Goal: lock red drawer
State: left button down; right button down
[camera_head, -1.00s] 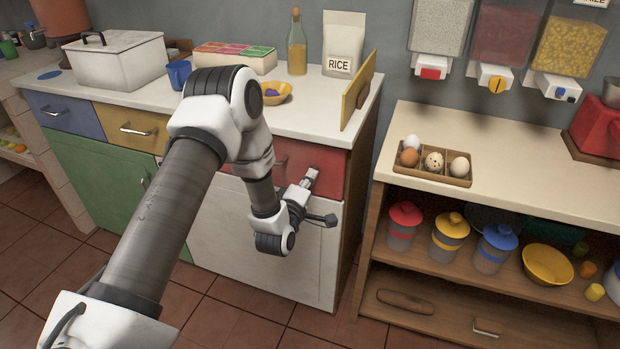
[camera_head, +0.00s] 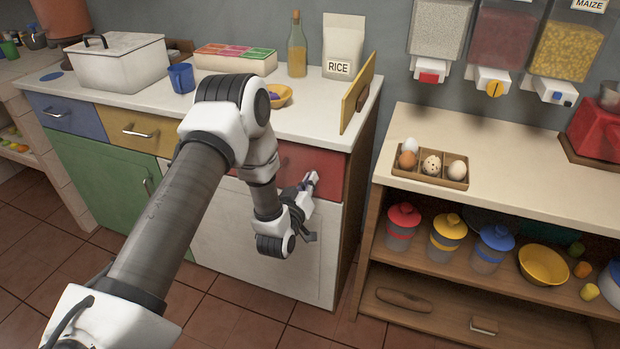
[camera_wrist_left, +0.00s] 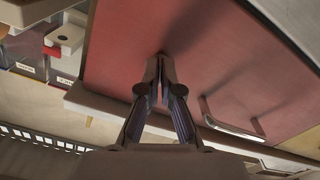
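The red drawer (camera_head: 328,173) is at the right end of the row under the white counter, and its front looks flush with the cabinet. In the left wrist view the red front (camera_wrist_left: 220,50) fills much of the picture, with its metal bar handle (camera_wrist_left: 232,127) at lower right. My left gripper (camera_head: 312,179) is at the drawer front. In the wrist view the fingertips (camera_wrist_left: 161,58) come together at a small dark spot on the red panel, away from the handle. Whether a small lock part is between the tips is hidden. My right gripper is out of view.
A yellow board (camera_head: 356,93) stands upright on the counter's right end, above the drawer. A bowl (camera_head: 279,96), bottle (camera_head: 297,50) and rice bag (camera_head: 342,47) are behind. A wooden shelf unit with an egg tray (camera_head: 430,171) stands at right, across a narrow gap.

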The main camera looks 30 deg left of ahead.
pick_arm(q)
jog(key=m+p, duration=0.1)
jog(key=m, duration=0.4)
jog(key=shift+p, duration=0.35)
dwell(0.3)
jog(key=c, duration=1.4)
grip_release()
jog(key=v, duration=0.7)
jog(key=shift+s, duration=0.25)
